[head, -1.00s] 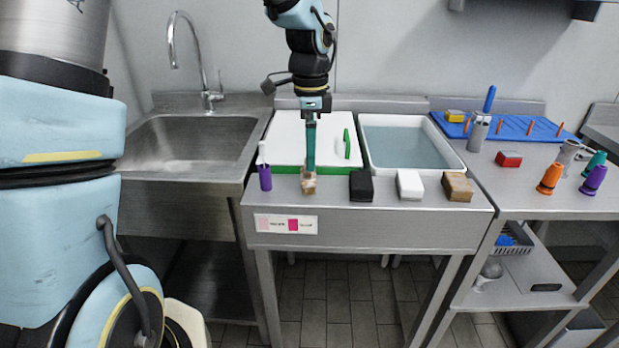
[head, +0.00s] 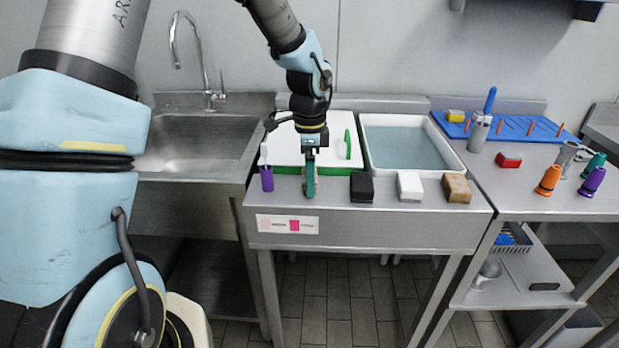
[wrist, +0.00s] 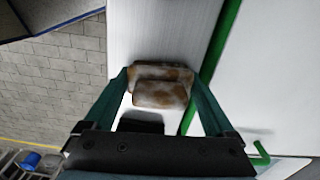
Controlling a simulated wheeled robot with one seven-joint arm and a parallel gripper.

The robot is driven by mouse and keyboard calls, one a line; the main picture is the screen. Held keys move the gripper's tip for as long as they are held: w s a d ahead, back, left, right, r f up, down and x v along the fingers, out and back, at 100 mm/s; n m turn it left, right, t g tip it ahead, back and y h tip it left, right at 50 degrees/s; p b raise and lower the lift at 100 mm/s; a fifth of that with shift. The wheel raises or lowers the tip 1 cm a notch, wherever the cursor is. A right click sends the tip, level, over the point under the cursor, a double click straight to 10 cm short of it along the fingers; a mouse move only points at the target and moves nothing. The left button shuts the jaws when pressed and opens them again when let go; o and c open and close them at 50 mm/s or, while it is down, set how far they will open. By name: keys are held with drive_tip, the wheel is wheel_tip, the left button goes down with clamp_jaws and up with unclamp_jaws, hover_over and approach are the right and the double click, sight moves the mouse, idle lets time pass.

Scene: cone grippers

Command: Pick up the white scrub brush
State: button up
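A brown and white block-shaped piece (head: 316,181) is at the left end of the row on the steel table's front strip. In the wrist view it (wrist: 160,93) lies between my fingers, with white patches on its brown body. My gripper (head: 310,192) points down at it, fingers spread on either side; contact cannot be told. A plain white block (head: 410,186) stands further right, between a black block (head: 362,187) and a brown block (head: 456,188). None shows a clear label, so I cannot tell for certain which is the white scrub brush.
A purple holder with a white top (head: 267,178) stands close left of my gripper. Behind are a white board with green edge (head: 285,150) and a water basin (head: 370,117). The sink is left; orange and purple cones (head: 549,180) stand right.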

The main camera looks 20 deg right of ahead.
drive_tip(key=c, duration=0.8)
